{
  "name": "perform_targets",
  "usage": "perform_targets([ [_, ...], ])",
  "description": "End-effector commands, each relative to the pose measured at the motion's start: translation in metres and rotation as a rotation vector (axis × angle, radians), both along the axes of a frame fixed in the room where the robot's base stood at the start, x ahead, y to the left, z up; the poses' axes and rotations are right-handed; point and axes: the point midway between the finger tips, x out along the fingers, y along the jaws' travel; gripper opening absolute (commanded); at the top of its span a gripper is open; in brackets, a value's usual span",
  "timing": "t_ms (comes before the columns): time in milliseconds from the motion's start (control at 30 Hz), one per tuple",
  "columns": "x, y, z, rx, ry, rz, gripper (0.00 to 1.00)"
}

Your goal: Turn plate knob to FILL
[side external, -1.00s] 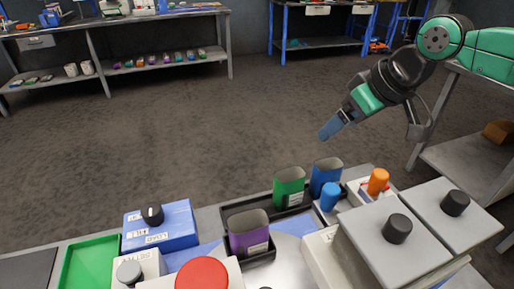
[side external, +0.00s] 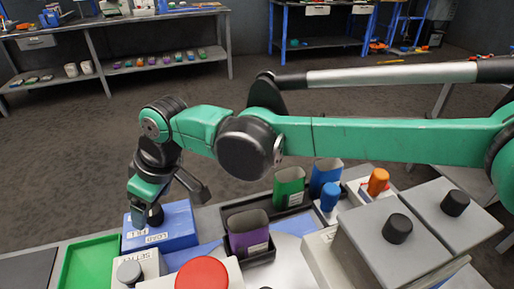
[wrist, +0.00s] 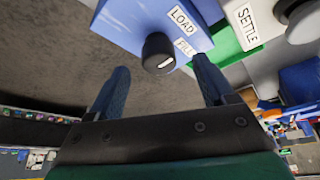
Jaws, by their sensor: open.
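The plate knob (wrist: 158,48) is black and round with a white mark. It sits on a blue box (side external: 178,228) that carries FILL and LOAD labels. In the wrist view the FILL label (wrist: 184,47) and the LOAD label (wrist: 180,18) lie beside the knob on the blue box (wrist: 140,15). My gripper (wrist: 161,68) is open, with blue fingers. The knob shows in the gap between the fingertips, with space on both sides. In the side view my gripper (side external: 149,218) points down over the box and hides the knob. I cannot tell which label the mark faces.
A green tray (side external: 88,262) lies to the left. A red round button (side external: 203,274) and a purple container (side external: 248,236) are to the right.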

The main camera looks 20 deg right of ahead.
Motion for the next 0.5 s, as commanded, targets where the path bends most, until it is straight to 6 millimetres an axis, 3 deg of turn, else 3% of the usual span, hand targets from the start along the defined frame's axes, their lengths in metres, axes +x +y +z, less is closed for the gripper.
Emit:
perform_targets([
  [200,0.005,0.007,-0.021,0.001,-0.001,0.0,0.76],
  [500,0.006,0.008,-0.025,0.001,-0.001,-0.001,0.76],
])
